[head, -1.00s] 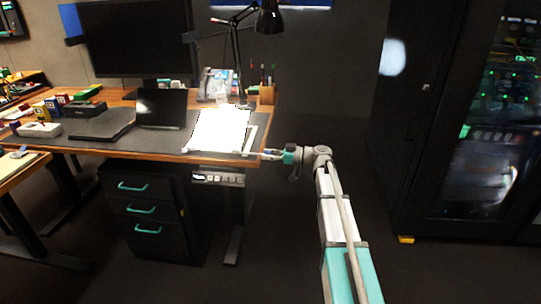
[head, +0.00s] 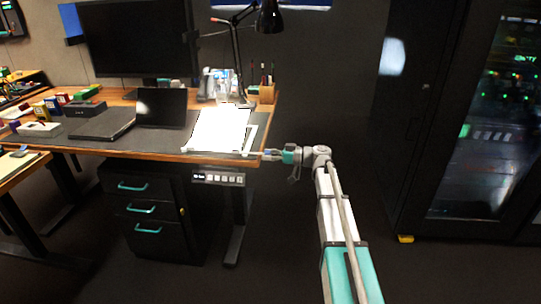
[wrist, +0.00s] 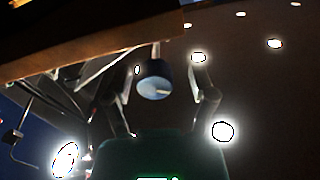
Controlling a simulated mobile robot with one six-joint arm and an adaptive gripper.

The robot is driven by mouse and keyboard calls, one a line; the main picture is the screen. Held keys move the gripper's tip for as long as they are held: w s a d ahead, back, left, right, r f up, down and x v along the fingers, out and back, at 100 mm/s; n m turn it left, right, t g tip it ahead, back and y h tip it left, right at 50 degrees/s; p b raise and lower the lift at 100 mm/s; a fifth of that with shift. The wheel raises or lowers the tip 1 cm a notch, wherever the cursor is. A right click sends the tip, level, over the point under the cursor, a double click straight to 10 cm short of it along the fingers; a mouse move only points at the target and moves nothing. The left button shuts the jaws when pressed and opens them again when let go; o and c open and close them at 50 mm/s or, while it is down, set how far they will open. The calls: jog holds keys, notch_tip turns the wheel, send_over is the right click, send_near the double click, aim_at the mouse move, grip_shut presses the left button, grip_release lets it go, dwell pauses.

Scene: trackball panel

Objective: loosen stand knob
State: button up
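The stand knob (wrist: 153,82) is a blue round knob with a pale mark on its face, on a short pale stem below a wooden edge in the wrist view. My gripper (wrist: 160,95) is open, with one finger to the left and one to the right of the knob. Dark gaps show between the fingers and the knob. In the head view my gripper (head: 268,154) is at the right front corner of the desk, below the sloping white stand (head: 221,128). The knob is too small to make out clearly there.
The wooden desk edge (head: 165,155) runs left of my gripper. A black lamp (head: 268,18) rises behind the stand. The floor right of the desk is clear up to a dark cabinet (head: 400,150).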

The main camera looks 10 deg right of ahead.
jog(key=shift+w+d, duration=0.1)
jog(key=shift+d, duration=0.1)
jog(key=v, duration=1.1)
jog(key=shift+d, duration=0.3)
dwell(0.4)
